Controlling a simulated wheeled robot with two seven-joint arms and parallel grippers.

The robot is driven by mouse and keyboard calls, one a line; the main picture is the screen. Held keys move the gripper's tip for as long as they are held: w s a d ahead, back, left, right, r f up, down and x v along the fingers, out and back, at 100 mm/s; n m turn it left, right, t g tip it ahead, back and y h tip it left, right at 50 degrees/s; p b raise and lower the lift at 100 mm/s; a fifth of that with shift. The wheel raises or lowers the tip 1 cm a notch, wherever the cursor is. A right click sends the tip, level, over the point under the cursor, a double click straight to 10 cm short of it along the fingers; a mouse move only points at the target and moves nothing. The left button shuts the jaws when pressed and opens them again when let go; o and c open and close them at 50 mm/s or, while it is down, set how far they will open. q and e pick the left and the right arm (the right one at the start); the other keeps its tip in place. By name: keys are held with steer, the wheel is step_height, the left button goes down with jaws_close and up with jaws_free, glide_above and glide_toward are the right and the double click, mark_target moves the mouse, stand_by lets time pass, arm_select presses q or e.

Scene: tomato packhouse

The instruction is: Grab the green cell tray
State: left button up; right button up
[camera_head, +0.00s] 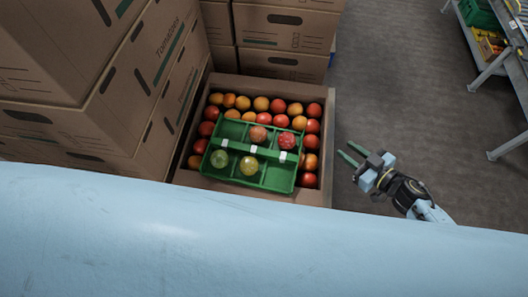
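The green cell tray (276,178) lies on top of the tomatoes in an open cardboard carton. A pale green tomato (219,158), a yellow-green tomato (249,165), an orange tomato (258,134) and a speckled red tomato (287,140) sit in separate cells, and other cells look empty. My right gripper (348,153) is to the right of the carton, clear of the tray. Its two green-tipped fingers are apart with nothing between them. My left gripper does not show.
The open carton (318,195) holds several rows of orange and red tomatoes around the tray. Stacked closed cartons (130,110) stand close on the left, and more cartons (285,30) stand behind. A metal rack (490,70) with crates is at the upper right. The grey floor (400,90) between is clear.

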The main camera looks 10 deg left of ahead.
steer(key=a+r+n+g+y, duration=0.3)
steer(key=r, duration=0.2)
steer(key=n+g+b, duration=0.1)
steer(key=n+g, duration=0.3)
steer(key=g, duration=0.2)
glide_toward(282, 155)
steer(key=x, duration=0.4)
steer(key=shift+a+f+b, duration=0.1)
steer(key=shift+f+b, duration=0.1)
steer(key=shift+b, duration=0.1)
steer(key=x, duration=0.5)
steer(key=shift+b, duration=0.35)
steer(key=shift+c, duration=0.3)
steer(key=shift+r, duration=0.1)
jaws_close()
